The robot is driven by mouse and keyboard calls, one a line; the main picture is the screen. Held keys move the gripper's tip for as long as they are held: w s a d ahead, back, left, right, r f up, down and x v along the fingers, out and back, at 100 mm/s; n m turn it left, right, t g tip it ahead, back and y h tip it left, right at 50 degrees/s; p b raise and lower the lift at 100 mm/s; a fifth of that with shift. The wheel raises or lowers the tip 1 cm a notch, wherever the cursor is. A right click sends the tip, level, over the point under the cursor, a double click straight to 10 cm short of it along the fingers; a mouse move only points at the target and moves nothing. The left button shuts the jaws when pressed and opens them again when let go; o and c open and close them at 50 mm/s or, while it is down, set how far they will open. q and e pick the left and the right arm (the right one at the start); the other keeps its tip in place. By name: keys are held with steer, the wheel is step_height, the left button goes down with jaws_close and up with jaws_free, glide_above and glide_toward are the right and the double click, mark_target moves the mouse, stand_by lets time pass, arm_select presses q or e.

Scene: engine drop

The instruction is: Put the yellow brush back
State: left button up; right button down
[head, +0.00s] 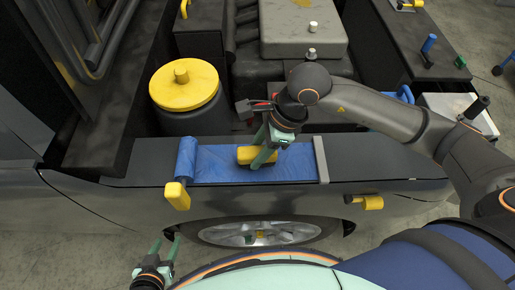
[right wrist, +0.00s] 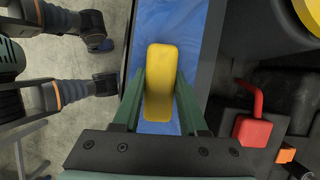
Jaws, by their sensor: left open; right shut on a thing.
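The yellow brush (head: 250,155), a rounded yellow block in what I see, is between the fingers of my right gripper (head: 263,158). It is over the blue mat (head: 215,165) on the fender. In the right wrist view the brush (right wrist: 160,75) lies lengthwise between the two green fingers, which are shut on it. I see no bristles. Whether its underside touches the mat I cannot tell. My left gripper (head: 163,247) is open and empty, low at the front left, beside the wheel and apart from the brush.
A yellow-capped reservoir (head: 185,85) stands behind the mat. The engine block (head: 300,30) is further back. A yellow piece (head: 177,195) is at the mat's front left corner, another (head: 370,202) on the car's side. A red part (right wrist: 255,130) is near the right gripper.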

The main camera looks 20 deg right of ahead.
steer(key=shift+f+b, duration=0.5)
steer(key=shift+b, duration=0.15)
steer(key=shift+c, duration=2.2)
jaws_free()
steer(key=shift+r, duration=0.15)
steer(key=shift+r+p, duration=0.15)
steer(key=shift+p, duration=0.3)
steer(key=v, duration=1.2)
steer(key=shift+s+d+r, duration=0.2)
steer(key=shift+s+d, duration=0.05)
steer(key=shift+s, duration=0.2)
